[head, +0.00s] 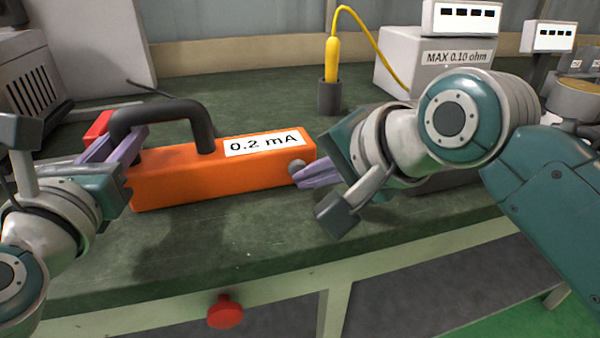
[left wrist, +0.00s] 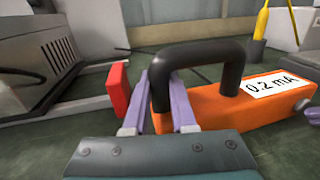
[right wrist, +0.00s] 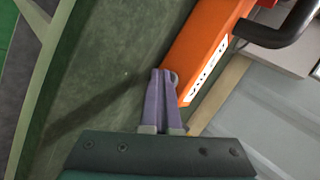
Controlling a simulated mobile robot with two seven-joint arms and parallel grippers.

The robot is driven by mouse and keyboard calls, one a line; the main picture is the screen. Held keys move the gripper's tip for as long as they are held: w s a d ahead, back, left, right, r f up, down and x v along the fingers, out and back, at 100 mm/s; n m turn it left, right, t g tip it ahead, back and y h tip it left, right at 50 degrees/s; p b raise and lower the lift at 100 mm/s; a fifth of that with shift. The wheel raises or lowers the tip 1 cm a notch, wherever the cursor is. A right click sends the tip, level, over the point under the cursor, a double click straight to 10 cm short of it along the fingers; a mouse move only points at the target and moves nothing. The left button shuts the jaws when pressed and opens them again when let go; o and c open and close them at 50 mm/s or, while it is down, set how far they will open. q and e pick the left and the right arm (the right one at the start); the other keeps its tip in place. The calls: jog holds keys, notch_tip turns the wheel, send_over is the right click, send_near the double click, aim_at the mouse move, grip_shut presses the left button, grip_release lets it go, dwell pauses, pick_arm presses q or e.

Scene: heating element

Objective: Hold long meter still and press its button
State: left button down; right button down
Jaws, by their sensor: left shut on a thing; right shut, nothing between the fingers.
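The long orange meter (head: 225,170) has a "0.2 mA" label, a black arched handle (head: 160,112) and a small round grey button (head: 296,166) on its right end. My left gripper (head: 128,137) is shut on the handle's left leg, which also shows between the fingers in the left wrist view (left wrist: 160,95). My right gripper (head: 299,179) is shut and empty, with its fingertips at the button. In the right wrist view the fingertips (right wrist: 161,75) are right beside the button (right wrist: 174,78); I cannot tell whether they touch it.
A red block (head: 98,127) sits behind my left fingers. A yellow probe (head: 332,60) stands in a dark holder (head: 330,98) behind the meter. A grey "MAX 0.10 ohm" box (head: 400,78) is behind my right arm. The green bench front (head: 250,245) is clear; a red knob (head: 225,312) projects below its edge.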

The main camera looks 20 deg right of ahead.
jog(key=shift+s, duration=1.15)
jog(key=shift+s, duration=2.55)
pick_arm(q)
jog(key=c, duration=0.7)
grip_release()
jog(key=shift+o, duration=0.2)
